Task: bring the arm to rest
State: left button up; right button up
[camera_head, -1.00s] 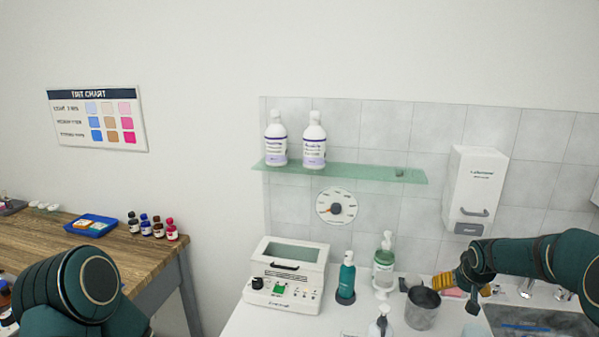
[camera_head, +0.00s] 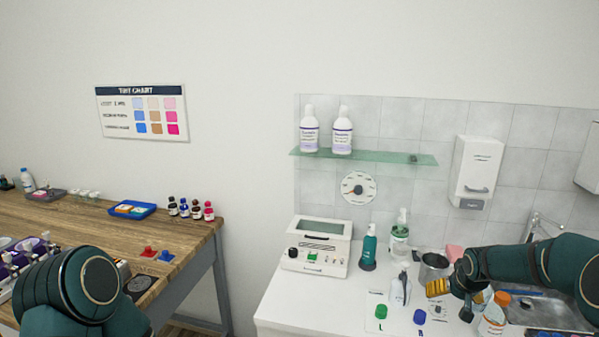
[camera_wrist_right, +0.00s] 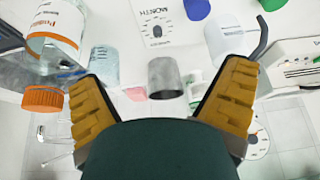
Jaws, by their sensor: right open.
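My right arm (camera_head: 530,265) reaches in from the right over the white counter by the sink. My right gripper (camera_head: 457,291) has yellow ridged fingers. In the right wrist view the fingers of this gripper (camera_wrist_right: 162,80) stand wide apart with nothing held. A grey metal cup (camera_wrist_right: 165,78) appears between the fingertips there, apart from them. My left arm (camera_head: 75,285) shows as a dark green link at the lower left. Its gripper is out of view.
An orange-capped bottle (camera_head: 493,315) stands close to my right gripper. The metal cup (camera_head: 434,268), a green pump bottle (camera_head: 369,250), a white device (camera_head: 318,250) and green (camera_head: 381,311) and blue (camera_head: 420,317) caps are on the counter. A wooden table (camera_head: 200,232) is at left.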

jog(key=s+a+f+y, duration=0.1)
jog(key=a+f, duration=0.2)
jog(key=a, duration=0.1)
jog(key=s+a+f, duration=0.1)
jog(key=a+f, duration=0.2)
jog(key=s+a+f+g+y, duration=0.1)
jog(key=a+f, duration=0.3)
jog(key=shift+s+a+f+n+y, duration=0.1)
jog(key=shift+s+a+n+y, duration=0.2)
jog(key=shift+s+a+n, duration=0.1)
jog(key=s+a+f+g+y, duration=0.1)
jog(key=s+a+f, duration=0.4)
jog(key=s+a, duration=0.4)
jog(key=s+a+f+g+y, duration=0.1)
jog(key=s+a+f, duration=0.4)
jog(key=s+a, duration=0.4)
jog(key=s, duration=0.6)
jog(key=shift+s+g, duration=0.3)
jog(key=shift+s, duration=0.1)
jog(key=shift+d, duration=0.15)
